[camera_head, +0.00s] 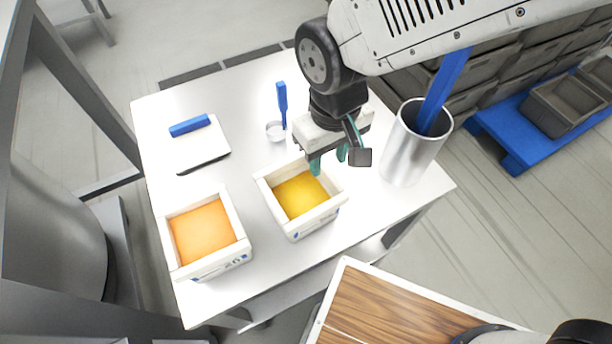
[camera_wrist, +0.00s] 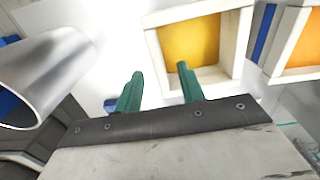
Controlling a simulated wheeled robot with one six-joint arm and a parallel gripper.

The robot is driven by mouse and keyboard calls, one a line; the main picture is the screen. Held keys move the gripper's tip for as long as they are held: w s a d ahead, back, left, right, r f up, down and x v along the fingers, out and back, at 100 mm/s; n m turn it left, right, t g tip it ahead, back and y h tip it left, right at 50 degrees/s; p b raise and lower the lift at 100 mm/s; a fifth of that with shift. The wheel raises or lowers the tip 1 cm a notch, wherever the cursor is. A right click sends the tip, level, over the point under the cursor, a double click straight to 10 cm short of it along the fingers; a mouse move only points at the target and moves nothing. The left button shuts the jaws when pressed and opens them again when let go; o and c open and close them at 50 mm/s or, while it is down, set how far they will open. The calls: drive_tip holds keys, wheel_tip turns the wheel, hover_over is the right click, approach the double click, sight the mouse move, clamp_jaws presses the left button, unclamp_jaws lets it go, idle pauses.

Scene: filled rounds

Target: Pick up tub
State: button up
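Two white square tubs stand on the white table. The nearer-to-centre tub (camera_head: 301,225) holds yellow contents, and it also shows in the wrist view (camera_wrist: 236,52). The other tub (camera_head: 222,262) holds orange contents and stands to its left; part of it shows at the right edge of the wrist view (camera_wrist: 284,68). My gripper (camera_head: 329,160) hangs above the back right part of the yellow tub. Its two green fingers (camera_wrist: 158,92) are apart with nothing between them. In the wrist view one fingertip overlaps the yellow tub's rim.
A metal cylinder (camera_head: 401,160) with a blue-handled tool stands close to the right of my gripper. A small scoop with a blue handle (camera_head: 282,105) and a blue-handled scraper (camera_head: 203,150) lie behind the tubs. A wooden-topped surface (camera_head: 385,312) is in front.

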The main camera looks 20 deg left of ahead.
sight(326, 179)
drive_tip(key=f, duration=0.8)
drive_tip(key=shift+w+a, duration=0.1)
drive_tip(key=shift+w, duration=0.15)
clamp_jaws()
